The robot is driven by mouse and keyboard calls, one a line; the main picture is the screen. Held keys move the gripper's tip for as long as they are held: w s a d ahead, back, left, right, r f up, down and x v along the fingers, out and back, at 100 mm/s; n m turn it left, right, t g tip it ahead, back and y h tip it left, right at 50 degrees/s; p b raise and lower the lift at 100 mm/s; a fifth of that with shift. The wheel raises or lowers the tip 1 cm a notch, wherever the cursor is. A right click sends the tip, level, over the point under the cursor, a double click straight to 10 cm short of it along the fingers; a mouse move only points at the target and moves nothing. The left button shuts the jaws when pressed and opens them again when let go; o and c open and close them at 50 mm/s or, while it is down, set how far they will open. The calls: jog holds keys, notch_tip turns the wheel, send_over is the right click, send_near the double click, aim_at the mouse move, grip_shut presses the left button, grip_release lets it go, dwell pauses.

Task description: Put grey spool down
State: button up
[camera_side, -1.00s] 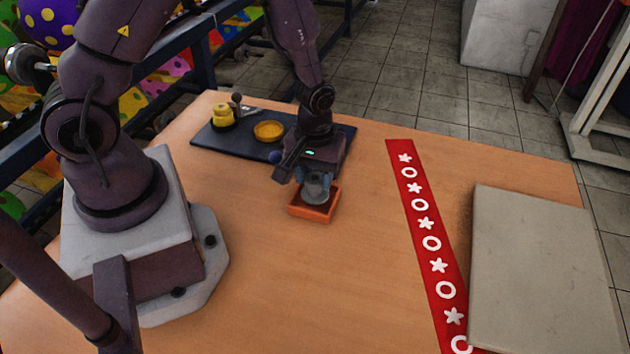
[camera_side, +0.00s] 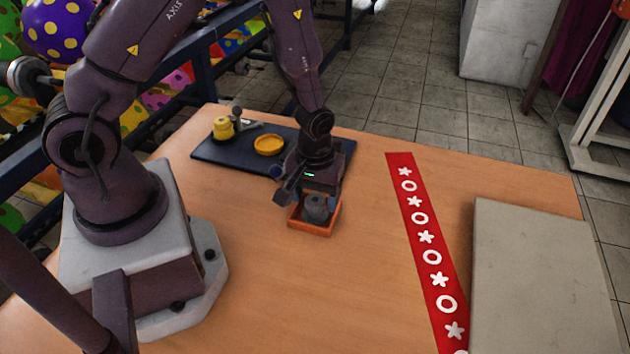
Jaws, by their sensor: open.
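The grey spool (camera_side: 316,208) stands upright in a small square orange tray (camera_side: 312,229) near the middle of the wooden table. My gripper (camera_side: 314,193) is open just above and around the upper part of the spool. The fingers are small and dark in this view, so whether they touch the spool cannot be told. The tray's back edge is partly hidden behind the spool and my gripper.
A dark mat (camera_side: 207,151) behind my gripper carries a yellow spool-like object (camera_side: 222,128) and a yellow round dish (camera_side: 268,145). A red printed strip (camera_side: 427,240) and a grey board (camera_side: 540,280) lie to the right. The table in front of the tray is clear.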

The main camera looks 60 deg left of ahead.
notch_tip(320, 180, up, 12)
notch_tip(320, 180, up, 12)
jog(key=m+t, duration=0.3)
jog(key=m, duration=0.1)
send_over(315, 199)
jog(key=s, duration=0.4)
jog(key=s+d+r+m+t, duration=0.1)
jog(key=s+r+m+t, duration=0.1)
jog(key=s+r+m, duration=0.3)
jog(key=shift+s+r+t, duration=0.3)
jog(key=shift+s+r, duration=0.8)
jog(key=shift+r, duration=0.05)
jog(key=shift+d, duration=0.1)
